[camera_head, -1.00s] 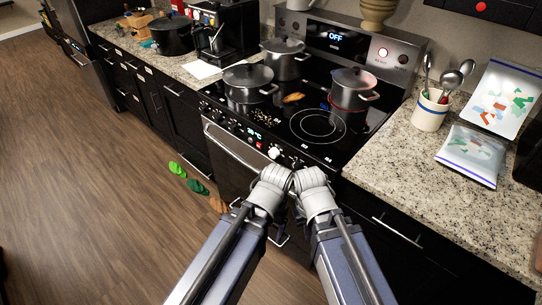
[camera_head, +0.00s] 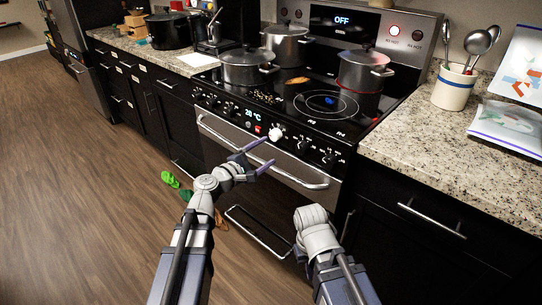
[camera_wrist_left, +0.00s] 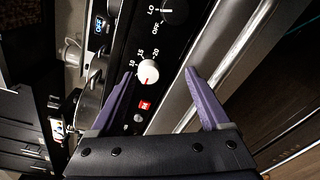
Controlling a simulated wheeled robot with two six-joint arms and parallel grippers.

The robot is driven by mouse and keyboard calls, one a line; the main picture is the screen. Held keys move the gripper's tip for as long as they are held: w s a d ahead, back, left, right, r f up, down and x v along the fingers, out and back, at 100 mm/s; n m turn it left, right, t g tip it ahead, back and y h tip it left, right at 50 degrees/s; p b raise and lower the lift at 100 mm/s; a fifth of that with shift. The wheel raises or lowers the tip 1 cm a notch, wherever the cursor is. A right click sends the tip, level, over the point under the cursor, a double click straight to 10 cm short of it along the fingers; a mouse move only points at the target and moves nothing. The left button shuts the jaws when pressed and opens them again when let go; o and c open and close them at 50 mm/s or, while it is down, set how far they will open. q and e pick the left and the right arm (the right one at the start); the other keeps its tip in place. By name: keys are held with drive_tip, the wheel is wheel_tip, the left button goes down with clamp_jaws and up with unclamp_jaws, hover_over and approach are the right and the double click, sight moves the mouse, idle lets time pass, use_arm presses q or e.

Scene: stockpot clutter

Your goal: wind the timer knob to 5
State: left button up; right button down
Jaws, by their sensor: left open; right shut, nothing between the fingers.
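The white timer knob (camera_head: 277,134) is on the oven's front control panel. In the left wrist view the knob (camera_wrist_left: 149,72) has a small red mark, and the numbers 10, 15 and 20 show beside it. My left gripper (camera_head: 264,154) is open, with its purple fingers just in front of the panel, below and left of the knob. In the left wrist view the left gripper (camera_wrist_left: 159,74) has the knob near its left fingertip, with nothing held. My right gripper (camera_head: 312,218) is low in front of the oven, shut and empty; its fingertips are hidden.
The oven door handle (camera_head: 262,155) runs just below the panel, close to the left fingers. Black knobs (camera_head: 303,146) flank the timer knob. Several pots, including one at the front left (camera_head: 247,69), stand on the cooktop.

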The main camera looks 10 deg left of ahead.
sight(273, 137)
use_arm(q)
drive_tip(key=shift+w+d+n+t+y, duration=0.15)
drive_tip(key=shift+w+d+n+t, duration=0.15)
drive_tip(key=shift+w, duration=1)
drive_tip(key=shift+w+d+n+t+y, duration=0.1)
drive_tip(key=shift+w+n+t, duration=0.25)
drive_tip(key=shift+w, duration=1)
drive_tip(key=shift+w+d+n+t+y, duration=0.2)
drive_tip(key=shift+w+n, duration=0.25)
drive_tip(key=shift+w, duration=0.85)
drive_tip(key=shift+c, duration=0.3)
clamp_jaws()
